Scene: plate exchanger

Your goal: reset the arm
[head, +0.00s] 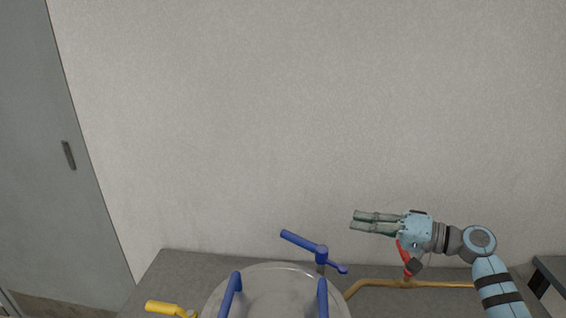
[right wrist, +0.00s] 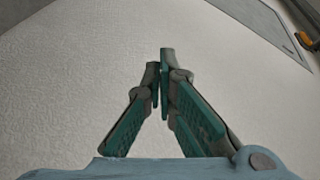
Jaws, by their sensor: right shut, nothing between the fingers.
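My right gripper (head: 353,219) is at the lower right of the head view, with its fingers pointing left. It is above the grey bench, near the wall. In the right wrist view its fingers (right wrist: 160,62) converge with their tips together, and nothing is between them. A red handle (head: 405,256) is just below and behind the gripper body, partly hidden by it. My right arm comes in from the lower right corner. My left gripper is not in view.
A round metal vessel (head: 270,294) with blue bars stands at the bottom centre. A blue valve handle (head: 304,244), a yellow handle (head: 163,308) and a brass pipe (head: 372,284) are around it. A grey door (head: 45,170) is at left. The space before the wall (head: 300,110) is free.

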